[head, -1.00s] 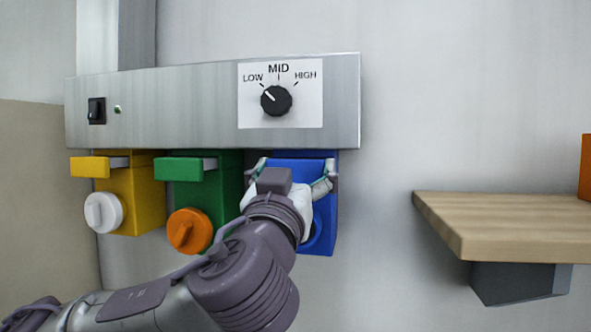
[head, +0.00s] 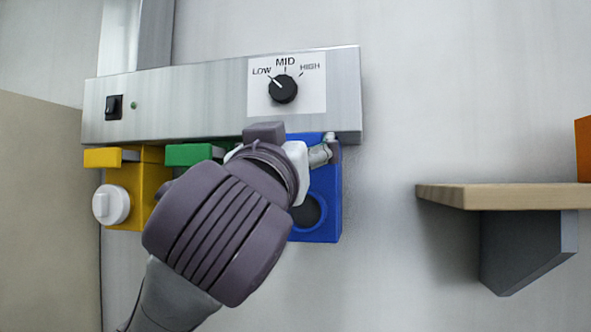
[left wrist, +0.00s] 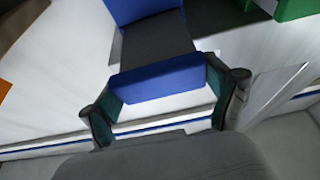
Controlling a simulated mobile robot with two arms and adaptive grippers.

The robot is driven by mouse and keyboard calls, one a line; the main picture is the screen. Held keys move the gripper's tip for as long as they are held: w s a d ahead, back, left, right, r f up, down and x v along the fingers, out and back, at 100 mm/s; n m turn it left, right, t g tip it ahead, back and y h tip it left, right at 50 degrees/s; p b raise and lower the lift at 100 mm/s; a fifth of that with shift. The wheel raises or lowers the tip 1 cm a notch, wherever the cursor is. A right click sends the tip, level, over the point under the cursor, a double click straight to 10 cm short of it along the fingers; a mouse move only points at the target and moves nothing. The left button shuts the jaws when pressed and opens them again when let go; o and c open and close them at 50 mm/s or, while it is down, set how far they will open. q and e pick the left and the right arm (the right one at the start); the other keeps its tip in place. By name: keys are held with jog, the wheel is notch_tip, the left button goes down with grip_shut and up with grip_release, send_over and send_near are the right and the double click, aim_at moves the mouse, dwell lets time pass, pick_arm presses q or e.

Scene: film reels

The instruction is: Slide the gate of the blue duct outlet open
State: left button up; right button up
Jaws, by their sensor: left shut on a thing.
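The blue duct outlet (head: 327,185) hangs under a steel panel on the wall, with a dark round opening low on its front. In the left wrist view, the blue gate handle (left wrist: 158,83) is a bar between the fingers of my left gripper (left wrist: 160,100). A dark grey plate (left wrist: 155,45) shows between this bar and the blue body behind it. My left gripper (head: 280,153) is shut on the handle in front of the outlet's top. In the head view, my wrist and gripper hide the handle. My right gripper is not in view.
The steel panel (head: 205,98) carries a switch (head: 114,106) and a dial (head: 283,89) pointing near LOW. A yellow outlet (head: 125,180) and a mostly hidden green outlet (head: 190,154) are left of the blue one. A wooden shelf (head: 520,197) juts out at right.

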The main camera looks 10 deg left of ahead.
pick_arm(q)
jog(key=shift+d, duration=0.1)
jog(key=o, duration=1.4)
jog(key=shift+o, duration=0.2)
jog(key=shift+s, duration=0.25)
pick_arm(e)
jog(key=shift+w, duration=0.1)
pick_arm(q)
jog(key=v, duration=1.2)
